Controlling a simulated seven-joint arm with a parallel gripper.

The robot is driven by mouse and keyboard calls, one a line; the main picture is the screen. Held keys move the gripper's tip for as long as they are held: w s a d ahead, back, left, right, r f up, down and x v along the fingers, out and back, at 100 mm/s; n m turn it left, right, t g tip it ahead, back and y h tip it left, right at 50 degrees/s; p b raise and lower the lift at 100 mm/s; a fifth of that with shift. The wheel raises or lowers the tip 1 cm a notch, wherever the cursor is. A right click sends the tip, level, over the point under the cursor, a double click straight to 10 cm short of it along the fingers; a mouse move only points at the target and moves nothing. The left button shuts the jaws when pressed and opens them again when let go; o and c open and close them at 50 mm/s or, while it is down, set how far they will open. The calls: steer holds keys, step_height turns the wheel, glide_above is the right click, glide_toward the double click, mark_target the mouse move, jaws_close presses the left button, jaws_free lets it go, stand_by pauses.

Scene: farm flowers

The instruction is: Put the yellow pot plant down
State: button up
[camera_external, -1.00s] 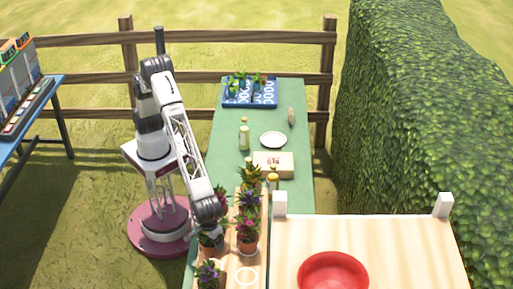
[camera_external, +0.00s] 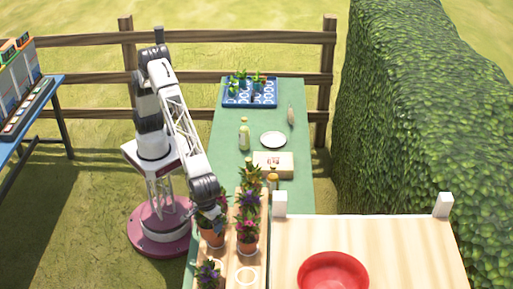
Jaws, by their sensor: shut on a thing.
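My gripper (camera_external: 212,222) is over the left side of the wooden plant tray, shut on a potted plant. The plant's terracotta-coloured pot (camera_external: 213,238) shows just below the gripper, and my wrist and the leaves hide much of the rest. I cannot tell the colour of its flowers, nor whether the pot touches the tray. A leafy plant with yellowish tones (camera_external: 250,174) stands at the far end of the tray. A pot with pink flowers (camera_external: 247,232) stands just right of my gripper. A purple-flowered plant (camera_external: 208,273) is at the near left.
The tray (camera_external: 232,262) has a white ring mark (camera_external: 246,276) at its near right, with nothing on it. A box (camera_external: 273,164), a plate (camera_external: 273,139), bottles (camera_external: 244,134) and a blue seedling tray (camera_external: 250,93) are farther back on the green table. A red bowl (camera_external: 333,273) sits at right.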

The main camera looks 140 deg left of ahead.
steer(key=s+a+r+n, duration=0.1)
steer(key=s+a+r, duration=0.15)
steer(key=a, duration=0.35)
steer(key=s+a+r, duration=0.1)
steer(key=s+a, duration=0.3)
steer(key=a, duration=0.3)
steer(key=s+a+r+n, duration=0.1)
steer(key=s+a, duration=0.2)
steer(key=a, duration=0.3)
steer(key=s+a+n, duration=0.2)
steer(key=s+a, duration=0.6)
steer(key=s, duration=0.3)
steer(key=s+a+r+n, duration=0.1)
steer(key=s+a, duration=0.6)
steer(key=s, duration=0.4)
steer(key=s+a+n, duration=0.2)
steer(key=s+a, duration=0.6)
steer(key=s, duration=0.3)
steer(key=s+a+f+n, duration=0.1)
steer(key=s+f, duration=0.2)
steer(key=s, duration=0.7)
steer(key=s+a+f+n, duration=0.1)
steer(key=s+f, duration=0.2)
steer(key=s, duration=0.7)
step_height(320, 180, down, 18)
steer(key=shift+w, duration=0.2)
steer(key=shift+w+a, duration=0.1)
steer(key=shift+a, duration=0.05)
